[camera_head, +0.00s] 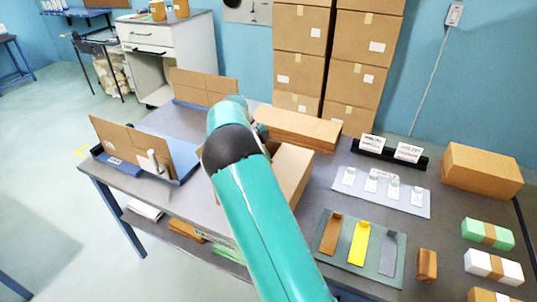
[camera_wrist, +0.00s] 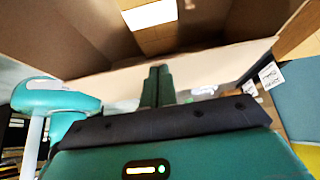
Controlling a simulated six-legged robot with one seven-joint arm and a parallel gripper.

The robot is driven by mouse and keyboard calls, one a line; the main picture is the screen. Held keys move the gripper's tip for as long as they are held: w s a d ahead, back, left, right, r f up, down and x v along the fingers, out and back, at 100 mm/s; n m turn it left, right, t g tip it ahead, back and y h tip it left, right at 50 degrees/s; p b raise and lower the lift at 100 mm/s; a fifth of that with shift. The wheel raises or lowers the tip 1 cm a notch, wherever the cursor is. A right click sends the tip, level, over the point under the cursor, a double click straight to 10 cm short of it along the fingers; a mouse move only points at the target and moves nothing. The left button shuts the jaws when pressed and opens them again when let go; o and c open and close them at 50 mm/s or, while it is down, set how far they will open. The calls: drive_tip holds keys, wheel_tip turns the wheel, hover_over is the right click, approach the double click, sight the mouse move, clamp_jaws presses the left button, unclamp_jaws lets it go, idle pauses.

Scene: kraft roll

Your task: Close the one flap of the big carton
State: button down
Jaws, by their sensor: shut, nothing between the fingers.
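The big brown carton (camera_head: 292,172) stands on the grey table, mostly hidden behind my teal arm in the head view. In the wrist view its open inside and brown walls (camera_wrist: 90,28) fill the top. A pale brown cardboard strip (camera_wrist: 215,62) crosses behind the fingers; I cannot tell whether it is the flap or a wall edge. My gripper (camera_wrist: 157,72) is shut and empty, its fingertips pointing toward the carton at this strip. I cannot tell whether they touch it. In the head view the fingers are hidden by the arm.
A long brown box-like piece (camera_head: 300,128) lies behind the carton. Blue trays with upright cardboard (camera_head: 125,145) stand left. A grey tag board (camera_head: 380,190), a green mat (camera_head: 385,256) with coloured strips, and a closed box (camera_head: 482,170) lie right. Stacked cartons (camera_head: 300,55) rise behind.

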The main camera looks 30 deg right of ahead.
drive_tip(key=shift+a+f, duration=0.1)
drive_tip(key=shift+f, duration=0.3)
drive_tip(key=shift+r, duration=0.15)
